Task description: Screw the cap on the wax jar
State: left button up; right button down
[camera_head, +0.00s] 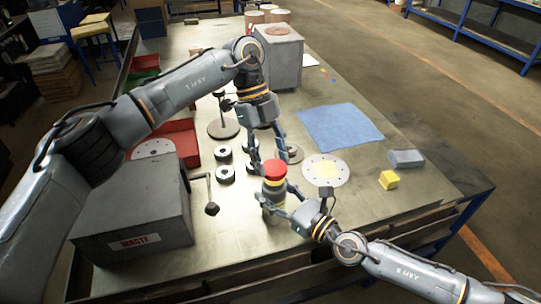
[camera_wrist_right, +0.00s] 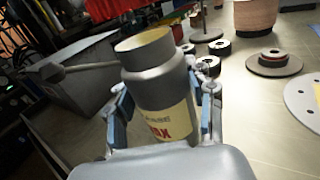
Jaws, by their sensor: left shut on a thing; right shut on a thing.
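The wax jar (camera_head: 270,209) is a grey bottle, upright in the head view. In the right wrist view the jar (camera_wrist_right: 155,80) shows a yellow label with red letters, and its round mouth has no cap on it. My right gripper (camera_wrist_right: 165,115) is shut on the jar's body; in the head view this gripper (camera_head: 278,204) reaches it from the lower right. The red cap (camera_head: 274,169) is above the jar's mouth. My left gripper (camera_head: 271,163) comes from above and is shut on the cap. Whether the jar touches the table is unclear.
A grey waste box (camera_head: 135,215) and a red tray (camera_head: 178,137) stand at left. Several small dark discs (camera_head: 223,153) lie left of the jar.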

pick_arm(q)
jog(key=shift+f, duration=0.1)
jog(key=shift+f, duration=0.8)
jog(key=shift+f, duration=0.55)
